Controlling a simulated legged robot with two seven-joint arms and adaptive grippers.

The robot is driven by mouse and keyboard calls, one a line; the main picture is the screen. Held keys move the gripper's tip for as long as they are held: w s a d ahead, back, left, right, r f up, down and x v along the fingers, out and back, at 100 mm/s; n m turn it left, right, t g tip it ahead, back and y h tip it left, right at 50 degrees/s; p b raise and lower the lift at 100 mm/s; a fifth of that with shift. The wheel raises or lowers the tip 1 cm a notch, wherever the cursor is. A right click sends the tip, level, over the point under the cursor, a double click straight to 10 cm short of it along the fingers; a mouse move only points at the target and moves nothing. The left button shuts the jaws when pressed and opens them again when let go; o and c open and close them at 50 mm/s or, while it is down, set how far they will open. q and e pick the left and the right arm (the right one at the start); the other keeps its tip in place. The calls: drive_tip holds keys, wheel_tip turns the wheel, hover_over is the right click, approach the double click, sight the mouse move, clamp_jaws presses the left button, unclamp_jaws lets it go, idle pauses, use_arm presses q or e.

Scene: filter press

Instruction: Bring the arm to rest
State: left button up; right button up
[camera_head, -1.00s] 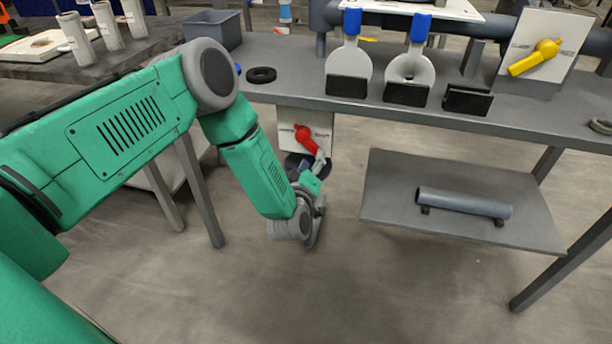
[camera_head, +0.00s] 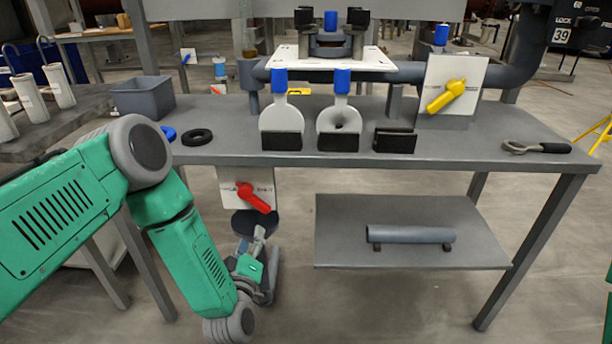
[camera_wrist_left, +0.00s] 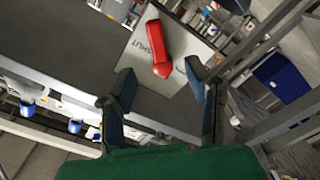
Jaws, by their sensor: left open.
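My left arm comes in from the left in the head view, bent at the elbow and hanging down in front of the bench. My left gripper (camera_head: 262,240) is below the bench's front edge, close to the red-handled valve (camera_head: 254,197). In the left wrist view the two fingers of my left gripper (camera_wrist_left: 160,95) stand apart with nothing between them. The red handle (camera_wrist_left: 158,48) shows beyond the fingertips on its white plate, apart from them. A sliver of green at the head view's right edge may be my right arm; its gripper is out of view.
The grey bench (camera_head: 235,152) carries a grey bin (camera_head: 143,97), a black ring (camera_head: 197,137), two blue-topped paddles, a yellow-handled valve (camera_head: 447,96) and a black-handled tool (camera_head: 537,147). A lower shelf (camera_head: 340,215) holds a grey tube (camera_head: 410,235). The floor in front is clear.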

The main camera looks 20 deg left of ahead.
use_arm(q)
drive_tip(key=s+d+f+m+g+h+p, duration=0.3)
drive_tip(key=s+m+g, duration=0.1)
drive_tip(key=s, duration=0.3)
drive_tip(key=s+d+f+m+g+h+p, duration=0.25)
drive_tip(key=s+m+g, duration=0.2)
drive_tip(key=s, duration=0.35)
drive_tip(key=s+a+r+m+g+p, duration=0.1)
drive_tip(key=s+g, duration=0.3)
drive_tip(key=s, duration=0.5)
drive_tip(key=s+a+r+m+g+y+p, duration=0.1)
drive_tip(key=s+a+m+g, duration=0.2)
drive_tip(key=s, duration=0.7)
drive_tip(key=shift+a+r+g, duration=0.2)
drive_tip(key=shift+a+g, duration=0.45)
drive_tip(key=shift+a, duration=0.2)
drive_tip(key=shift+w, duration=0.15)
